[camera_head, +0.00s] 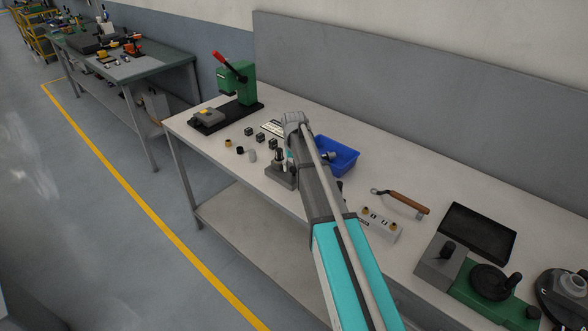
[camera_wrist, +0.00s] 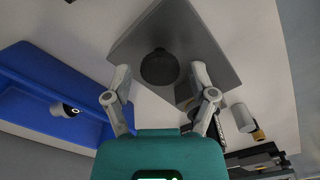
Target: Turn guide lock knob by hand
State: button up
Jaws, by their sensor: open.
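A dark round knob (camera_wrist: 160,67) stands on a grey block (camera_wrist: 200,45) in the wrist view. My gripper (camera_wrist: 161,84) is open, with one finger to each side of the knob in that picture. A gap shows between each finger and the knob. I cannot tell how far above the block the fingertips are. In the head view the grey fixture (camera_head: 277,177) sits at the front edge of the workbench, partly hidden behind my arm. My gripper is mostly hidden there too.
A blue bin (camera_head: 341,157) stands close to the right of the fixture. Small dark blocks and cylinders (camera_head: 252,156) lie to its left. A green press with a red lever (camera_head: 240,85) stands at the far left. A grey panel (camera_head: 400,80) backs the workbench (camera_head: 310,112).

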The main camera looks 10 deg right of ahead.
jog(key=shift+f, duration=0.35)
jog(key=c, duration=0.8)
jog(key=shift+c, duration=0.2)
